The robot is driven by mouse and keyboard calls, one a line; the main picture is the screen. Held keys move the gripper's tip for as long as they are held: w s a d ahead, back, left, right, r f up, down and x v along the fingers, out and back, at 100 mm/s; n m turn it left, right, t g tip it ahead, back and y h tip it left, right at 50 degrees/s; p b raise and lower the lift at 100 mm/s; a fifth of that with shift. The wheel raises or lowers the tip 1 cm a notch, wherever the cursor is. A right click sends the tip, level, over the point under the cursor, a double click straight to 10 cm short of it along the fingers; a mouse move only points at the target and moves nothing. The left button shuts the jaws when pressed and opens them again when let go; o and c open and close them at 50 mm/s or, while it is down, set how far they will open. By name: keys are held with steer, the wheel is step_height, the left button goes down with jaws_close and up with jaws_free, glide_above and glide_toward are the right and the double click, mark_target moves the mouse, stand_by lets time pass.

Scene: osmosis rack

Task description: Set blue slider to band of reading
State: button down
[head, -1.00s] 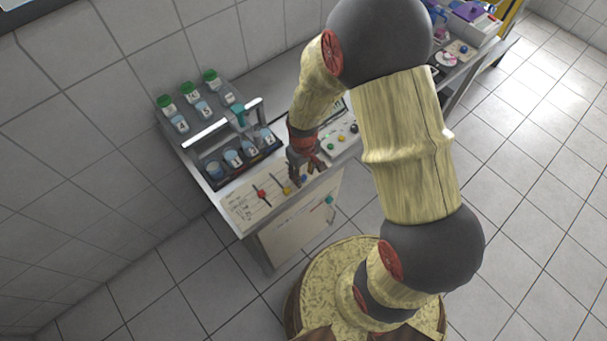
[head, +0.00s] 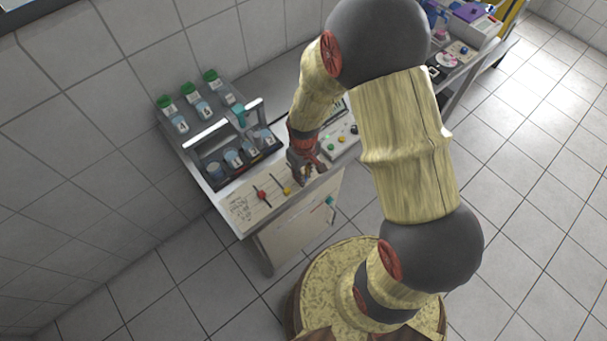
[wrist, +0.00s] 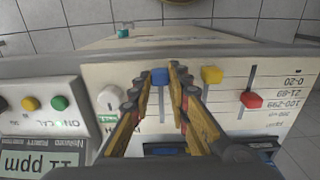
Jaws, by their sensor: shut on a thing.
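The blue slider (wrist: 160,77) sits on a vertical slot in the panel (wrist: 230,120), and it shows between my fingertips in the wrist view. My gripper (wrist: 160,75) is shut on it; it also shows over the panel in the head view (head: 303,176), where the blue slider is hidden. The yellow slider (wrist: 212,75) and red slider (wrist: 251,100) stand to the right in the wrist view. The meter display (wrist: 42,160) reads 11 ppm, upside down.
A white knob (wrist: 109,98) is close beside my fingers. Yellow (wrist: 29,103) and green (wrist: 59,102) buttons sit on the meter box. A rack with labelled cups (head: 235,157) and green-capped bottles (head: 212,77) stand behind the panel. A teal handle (head: 331,201) is on the cabinet front.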

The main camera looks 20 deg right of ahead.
stand_by(0.5)
steer(key=shift+w+a, duration=0.2)
steer(key=shift+w, duration=0.35)
steer(key=shift+w+a, duration=0.15)
steer(key=shift+w, duration=0.4)
steer(key=c, duration=1.7)
jaws_free()
steer(key=shift+r, duration=0.1)
step_height(320, 180, up, 12)
steer(key=shift+f, duration=0.1)
